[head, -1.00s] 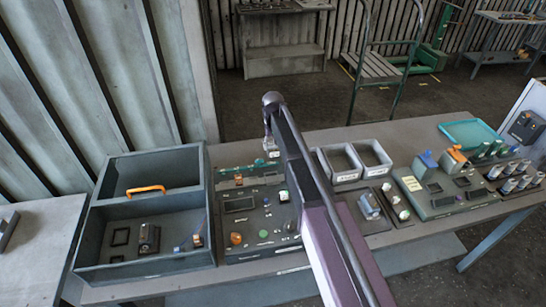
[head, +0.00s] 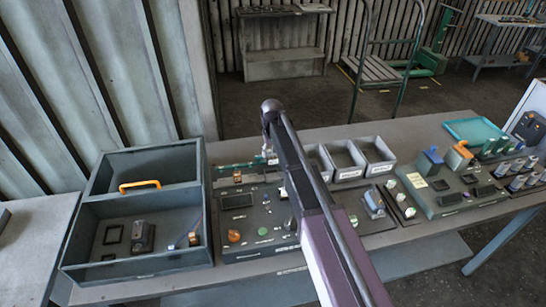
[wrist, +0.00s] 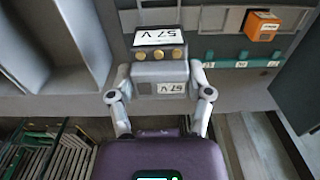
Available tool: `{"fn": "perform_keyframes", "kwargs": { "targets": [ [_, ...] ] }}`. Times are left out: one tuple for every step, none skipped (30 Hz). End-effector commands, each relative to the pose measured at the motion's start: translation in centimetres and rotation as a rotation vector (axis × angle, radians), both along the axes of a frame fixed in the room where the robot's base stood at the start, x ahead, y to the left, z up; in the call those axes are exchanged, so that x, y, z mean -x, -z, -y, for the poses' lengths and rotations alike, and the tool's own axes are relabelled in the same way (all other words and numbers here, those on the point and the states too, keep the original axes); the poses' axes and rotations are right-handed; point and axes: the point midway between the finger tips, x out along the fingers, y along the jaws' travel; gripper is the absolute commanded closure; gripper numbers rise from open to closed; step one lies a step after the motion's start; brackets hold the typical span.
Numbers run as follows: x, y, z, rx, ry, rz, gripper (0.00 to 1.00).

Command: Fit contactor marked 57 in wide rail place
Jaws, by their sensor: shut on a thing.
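In the wrist view, my gripper (wrist: 161,95) is shut on the contactor marked 57 (wrist: 160,68), a grey block with brass-coloured studs and a white "57 V" label that reads upside down. Its fingers press on both sides. A teal rail strip (wrist: 240,64) with small white labels runs behind it, and an orange block (wrist: 262,25) sits at the strip's far side. In the head view, my gripper (head: 268,152) is above the back of the dark panel (head: 262,225), near its teal rail; my arm hides part of this. I cannot tell which rail place is the wide one.
A grey two-part box (head: 75,240) with an orange handle (head: 140,185) stands left of the panel. Grey bins (head: 347,155) stand to the right, then a panel with blue and orange blocks (head: 458,154) and a teal tray (head: 472,128). A grey wall rises behind at left.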

Motion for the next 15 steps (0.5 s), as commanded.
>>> {"fn": "perform_keyframes", "kwargs": {
  "targets": [
    [-0.01,0.06,0.02,0.000,0.000,0.000,0.76],
    [-0.01,0.03,0.02,0.000,0.000,0.000,0.76],
    [-0.01,0.01,0.03,0.000,0.000,0.000,0.76],
    [-0.01,-0.01,0.03,0.000,0.000,0.000,0.76],
    [-0.01,-0.02,0.04,0.000,0.000,0.000,0.76],
    [-0.01,-0.02,0.04,0.000,0.000,0.000,0.76],
    [-0.01,-0.02,0.04,0.000,0.001,0.000,0.76],
    [-0.01,-0.02,0.05,0.000,0.001,0.000,0.76],
    [-0.02,-0.02,0.05,0.000,0.001,0.000,0.76],
    [-0.02,-0.01,0.06,0.000,0.001,0.000,0.76],
    [-0.02,0.02,0.06,0.000,0.001,0.000,0.76],
    [-0.02,0.07,0.07,0.000,0.001,0.000,0.76],
    [-0.03,0.12,0.06,0.000,0.001,0.000,0.76],
    [-0.02,0.19,0.07,0.000,0.001,0.000,0.76],
    [-0.02,0.31,0.08,0.000,0.001,0.000,0.76]
  ]
}}
